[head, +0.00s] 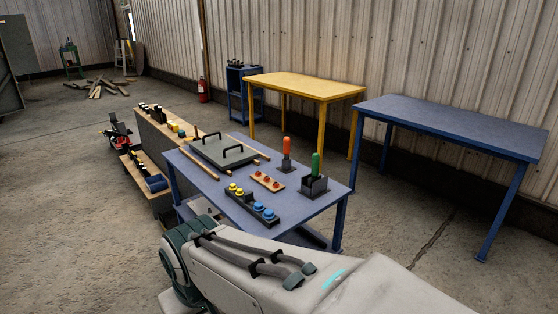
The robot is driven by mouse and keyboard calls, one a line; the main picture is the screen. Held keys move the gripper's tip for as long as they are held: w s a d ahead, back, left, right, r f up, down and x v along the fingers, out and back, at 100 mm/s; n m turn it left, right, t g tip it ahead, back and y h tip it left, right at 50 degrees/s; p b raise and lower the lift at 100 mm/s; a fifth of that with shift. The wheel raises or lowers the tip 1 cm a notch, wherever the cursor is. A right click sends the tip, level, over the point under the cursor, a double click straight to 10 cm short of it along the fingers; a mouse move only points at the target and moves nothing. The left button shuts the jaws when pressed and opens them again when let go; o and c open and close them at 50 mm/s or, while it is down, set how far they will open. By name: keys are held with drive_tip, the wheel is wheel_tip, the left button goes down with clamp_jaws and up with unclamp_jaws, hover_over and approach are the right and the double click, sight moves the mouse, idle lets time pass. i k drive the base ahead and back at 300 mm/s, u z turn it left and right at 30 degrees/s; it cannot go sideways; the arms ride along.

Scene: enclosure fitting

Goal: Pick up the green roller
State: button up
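A green, upright, rounded piece (316,163) stands in a dark square holder (314,187) near the right corner of the blue table (222,186). It is the only bright green piece on that table and fits the green roller. Its lower part is hidden by the holder. My arm crosses the bottom of the head view, in front of the table's near edge. My gripper is not in view, and nothing is seen touching the green roller.
An orange upright piece (287,147) stands in another holder just behind left. A board with red knobs (267,181), a dark block with yellow and blue knobs (252,204) and a grey lid with handles (222,150) share the table. Yellow (305,86) and blue (455,125) bare tables stand behind.

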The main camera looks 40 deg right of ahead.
sight(316, 176)
drive_tip(key=z, duration=0.85)
drive_tip(key=i, duration=0.85)
drive_tip(key=z, duration=1)
